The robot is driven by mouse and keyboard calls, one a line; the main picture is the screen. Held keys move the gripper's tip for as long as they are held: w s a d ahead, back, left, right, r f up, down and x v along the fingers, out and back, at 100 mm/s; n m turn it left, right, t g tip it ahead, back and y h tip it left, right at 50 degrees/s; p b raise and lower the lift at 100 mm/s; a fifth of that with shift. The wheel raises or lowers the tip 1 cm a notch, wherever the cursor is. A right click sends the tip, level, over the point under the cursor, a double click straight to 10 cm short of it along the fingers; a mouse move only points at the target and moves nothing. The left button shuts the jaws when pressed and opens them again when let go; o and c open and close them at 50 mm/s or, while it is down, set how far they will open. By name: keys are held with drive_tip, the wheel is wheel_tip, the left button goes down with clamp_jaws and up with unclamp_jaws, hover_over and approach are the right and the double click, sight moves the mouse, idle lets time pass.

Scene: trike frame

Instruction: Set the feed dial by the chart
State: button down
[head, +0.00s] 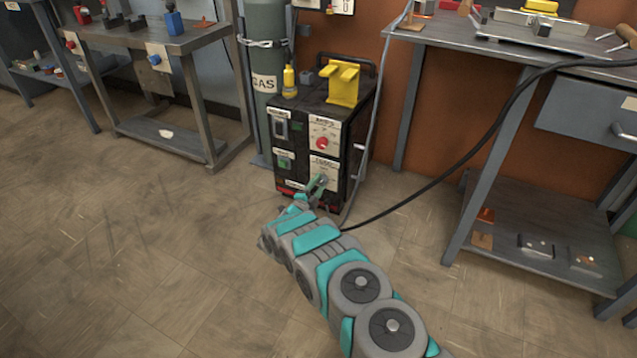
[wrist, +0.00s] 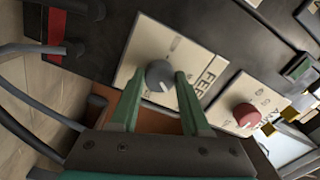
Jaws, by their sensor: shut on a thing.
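The feed dial is a round grey knob (wrist: 160,74) with a pale pointer mark, on a cream plate lettered FEED (wrist: 208,72) in the wrist view. My gripper (wrist: 160,82) has its two green fingers on either side of this knob, shut on it. In the head view my gripper (head: 318,184) reaches the lower plate on the front of the black welder (head: 345,120), and the fingers hide the knob there. A red knob (wrist: 246,115) sits on the plate beside it; it also shows in the head view (head: 322,143). I cannot make out a chart's settings.
A yellow holder (head: 343,84) and a yellow bottle (head: 289,80) stand on the welder. A gas cylinder (head: 268,60) is behind it. A black cable (head: 440,180) runs to the right workbench (head: 480,40). A left bench (head: 150,38) stands apart; the floor between is clear.

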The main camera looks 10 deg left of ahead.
drive_tip(key=m+p, duration=0.2)
drive_tip(key=shift+r+m, duration=0.15)
drive_tip(key=shift+m, duration=0.25)
drive_tip(key=m+p, duration=0.2)
drive_tip(key=p, duration=0.1)
drive_tip(key=shift+d+m, duration=0.1)
drive_tip(key=shift+m, duration=0.3)
drive_tip(key=m+p, duration=0.2)
drive_tip(key=shift+m, duration=0.3)
drive_tip(key=shift+f+m+p, duration=0.2)
drive_tip(key=shift+m+p, duration=0.15)
drive_tip(key=shift+m, duration=0.95)
drive_tip(key=shift+c, duration=1.9)
unclamp_jaws()
